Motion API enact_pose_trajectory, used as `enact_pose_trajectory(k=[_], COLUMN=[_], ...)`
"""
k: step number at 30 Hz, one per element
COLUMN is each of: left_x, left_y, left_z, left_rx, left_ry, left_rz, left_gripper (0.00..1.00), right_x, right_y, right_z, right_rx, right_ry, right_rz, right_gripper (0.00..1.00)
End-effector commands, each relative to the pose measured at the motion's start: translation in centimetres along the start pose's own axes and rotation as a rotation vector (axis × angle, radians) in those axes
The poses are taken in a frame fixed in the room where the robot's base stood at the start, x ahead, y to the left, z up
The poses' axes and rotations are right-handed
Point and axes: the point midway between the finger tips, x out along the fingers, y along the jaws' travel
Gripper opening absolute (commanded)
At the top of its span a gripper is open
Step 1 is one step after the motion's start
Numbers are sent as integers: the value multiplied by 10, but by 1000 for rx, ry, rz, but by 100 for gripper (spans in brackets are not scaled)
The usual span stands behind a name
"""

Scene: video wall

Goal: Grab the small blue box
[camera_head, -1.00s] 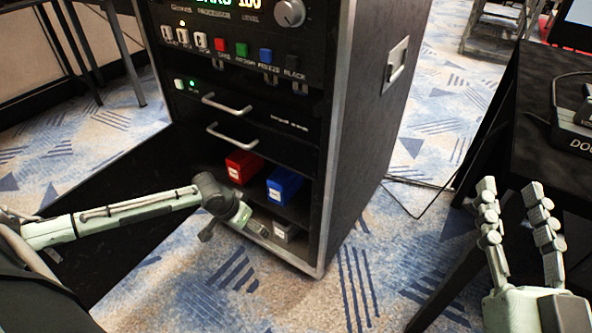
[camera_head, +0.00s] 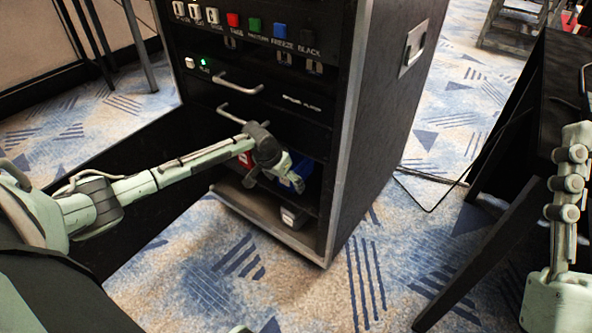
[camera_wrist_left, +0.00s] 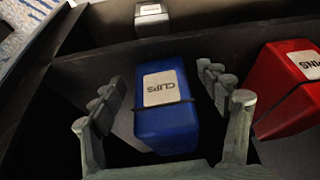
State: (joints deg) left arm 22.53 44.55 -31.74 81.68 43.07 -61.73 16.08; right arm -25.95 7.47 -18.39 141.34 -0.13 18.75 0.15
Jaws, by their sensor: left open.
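The small blue box (camera_head: 300,168) stands on a low shelf of the black rack, partly hidden by my left gripper in the head view. In the left wrist view the blue box (camera_wrist_left: 166,124) has a white label reading CLIPS. My left gripper (camera_head: 275,180) is open at the shelf. In the left wrist view its fingers (camera_wrist_left: 163,88) lie on either side of the blue box, with gaps showing; I see no grip on it. My right gripper (camera_head: 572,170) is at the right edge, partly cut off, away from the rack.
A red box (camera_wrist_left: 290,88) stands beside the blue one, mostly hidden in the head view (camera_head: 246,159). A grey box (camera_head: 293,216) sits on the rack floor below. Drawer handles (camera_head: 238,115) stick out above my left gripper. A dark table (camera_head: 560,75) is at right.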

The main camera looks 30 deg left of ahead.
Motion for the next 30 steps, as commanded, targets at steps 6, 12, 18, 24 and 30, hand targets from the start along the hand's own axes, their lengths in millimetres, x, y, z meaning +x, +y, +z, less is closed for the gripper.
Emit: enact_pose_trajectory(k=[6,12,18,24,30], left_x=[7,7,7,7,6], left_y=[0,0,0,0,0], left_z=[3,3,3,3,2], left_rx=[1,1,0,0,0], left_ry=[-4,-4,-4,-4,-1], left_rz=[-1,-1,-1,-1,-1], left_gripper=[76,65,40,15,11], right_x=[-1,-1,-1,-1,-1], right_y=[1,1,1,1,1], right_z=[-7,-6,-6,-6,-6], right_rx=[-3,-3,-3,-3,-3], right_ry=[46,44,44,43,43], right_rz=[1,1,1,0,1], right_gripper=[40,40,40,40,40])
